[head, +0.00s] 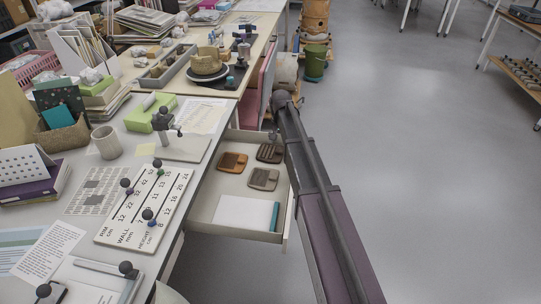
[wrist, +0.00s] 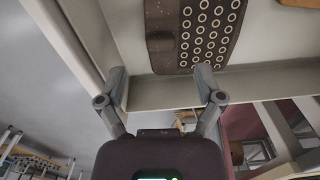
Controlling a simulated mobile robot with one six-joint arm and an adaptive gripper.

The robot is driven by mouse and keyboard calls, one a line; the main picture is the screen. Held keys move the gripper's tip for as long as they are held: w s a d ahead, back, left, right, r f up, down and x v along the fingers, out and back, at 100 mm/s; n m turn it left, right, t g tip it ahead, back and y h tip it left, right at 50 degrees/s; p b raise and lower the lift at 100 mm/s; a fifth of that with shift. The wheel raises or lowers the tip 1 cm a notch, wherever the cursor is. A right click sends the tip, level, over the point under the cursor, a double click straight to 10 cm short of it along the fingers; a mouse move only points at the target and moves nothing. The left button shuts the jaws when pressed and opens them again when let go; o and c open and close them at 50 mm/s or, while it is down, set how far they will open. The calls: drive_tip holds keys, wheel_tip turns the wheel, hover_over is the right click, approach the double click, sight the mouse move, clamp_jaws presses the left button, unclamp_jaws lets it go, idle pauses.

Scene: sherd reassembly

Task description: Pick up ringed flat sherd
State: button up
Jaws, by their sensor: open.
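The ringed flat sherd (wrist: 195,35) is dark brown with rows of pale rings and a plain raised block on its left side. It lies flat in the drawer close to a side wall, its top cut off in the wrist view. In the head view it seems to be the dark sherd (head: 270,153) at the drawer's far right; its rings are too small to make out. My gripper (wrist: 162,84) is open and empty, its fingertips apart over the drawer wall, short of the sherd. In the head view my arm largely hides the gripper.
The open drawer (head: 230,240) also holds an orange-brown sherd (head: 233,162), a grey-brown sherd (head: 264,179) and a white pad (head: 243,212) with a teal edge. The drawer's walls stand around them. A desk (head: 150,145) with a numbered board (head: 140,215) is left.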

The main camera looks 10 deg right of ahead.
sight(279, 151)
drive_tip(key=shift+f+b, duration=1.9)
drive_tip(key=shift+f, duration=0.3)
clamp_jaws()
